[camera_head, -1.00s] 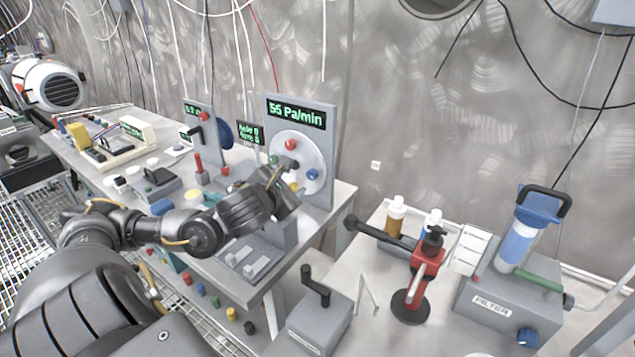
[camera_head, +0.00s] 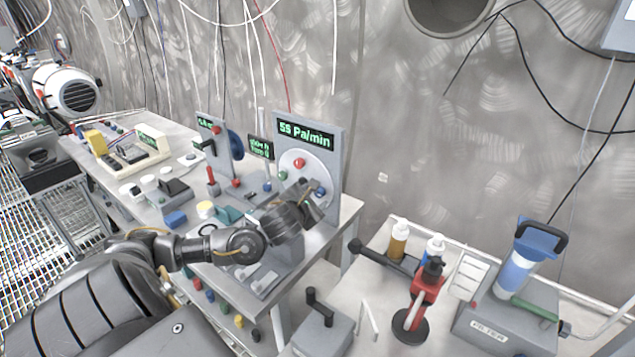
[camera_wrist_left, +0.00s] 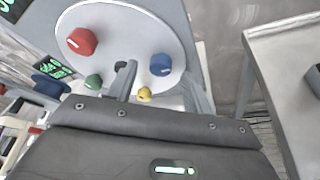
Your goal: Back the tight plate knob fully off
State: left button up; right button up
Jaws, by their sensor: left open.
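A round white plate (camera_head: 291,157) stands upright on a grey panel (camera_head: 330,165) that reads "55 Pa/min". It carries a red knob (camera_wrist_left: 82,41), a blue knob (camera_wrist_left: 160,65), a green knob (camera_wrist_left: 94,82) and a yellow knob (camera_wrist_left: 144,94). The red knob also shows in the head view (camera_head: 299,162). I cannot tell which knob is tight. My left gripper (camera_head: 314,194) is open in front of the plate's lower right. In the wrist view its fingers reach toward the plate around the blue and yellow knobs; contact is unclear. My right gripper is out of view.
A smaller panel with a blue wheel (camera_head: 235,144) stands left of the plate. The bench (camera_head: 349,209) ends just right of the panel. Beyond a gap, another table holds bottles (camera_head: 398,240), a red stand tool (camera_head: 426,289) and a filter box (camera_head: 497,328).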

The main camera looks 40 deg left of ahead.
aim_at(319, 193)
pick_arm(q)
jog(key=shift+p+x, duration=0.4)
jog(key=shift+x, duration=1.1)
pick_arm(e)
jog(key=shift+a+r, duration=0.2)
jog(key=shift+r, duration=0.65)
